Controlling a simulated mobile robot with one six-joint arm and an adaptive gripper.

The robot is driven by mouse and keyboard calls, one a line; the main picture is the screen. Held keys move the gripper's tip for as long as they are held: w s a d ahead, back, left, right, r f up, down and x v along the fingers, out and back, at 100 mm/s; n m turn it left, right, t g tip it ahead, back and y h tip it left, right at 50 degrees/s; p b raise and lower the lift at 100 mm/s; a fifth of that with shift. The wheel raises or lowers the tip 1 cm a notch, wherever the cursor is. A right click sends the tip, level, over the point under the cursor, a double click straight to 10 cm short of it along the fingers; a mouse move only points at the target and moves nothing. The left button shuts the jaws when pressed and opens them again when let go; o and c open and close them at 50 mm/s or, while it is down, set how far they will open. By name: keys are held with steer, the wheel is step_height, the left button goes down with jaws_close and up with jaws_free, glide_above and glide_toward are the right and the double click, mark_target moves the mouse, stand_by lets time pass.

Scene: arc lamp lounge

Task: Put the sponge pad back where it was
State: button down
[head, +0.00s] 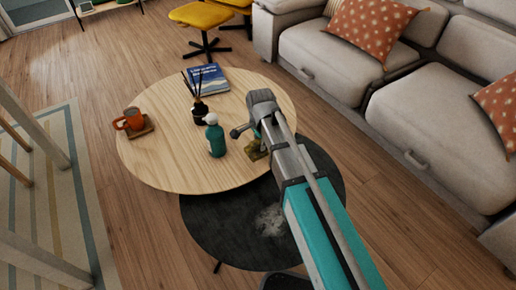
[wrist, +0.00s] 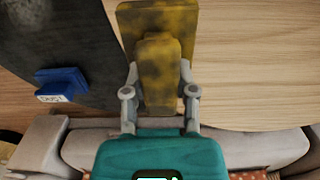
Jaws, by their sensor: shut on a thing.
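The sponge pad (wrist: 157,18) is mottled yellow-brown, with a narrower raised block on it. My gripper (wrist: 158,74) is shut on that block, one finger on each side. In the head view the sponge pad (head: 256,151) shows partly behind my gripper (head: 254,132), at the right part of the round wooden table (head: 170,170). I cannot tell whether it touches the tabletop or hangs just above it.
A teal bottle (head: 215,138) stands close left of the sponge pad. A reed diffuser (head: 200,112), a blue book (head: 209,79) and an orange mug (head: 133,119) are farther off. A lower dark table (head: 225,235) bears a pale patch; a blue labelled object (wrist: 62,84) is there.

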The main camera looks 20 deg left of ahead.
steer(key=shift+w+a+f+b, duration=0.1)
steer(key=shift+w+f+b, duration=0.4)
steer(key=shift+f+b, duration=0.25)
steer(key=shift+s+f+b, duration=0.1)
steer(key=shift+f+b, duration=1.15)
steer(key=shift+f, duration=0.05)
steer(key=shift+f, duration=0.15)
steer(key=shift+c, duration=2)
jaws_free()
steer(key=shift+r, duration=0.2)
step_height(320, 180, up, 12)
steer(key=p, duration=1.2)
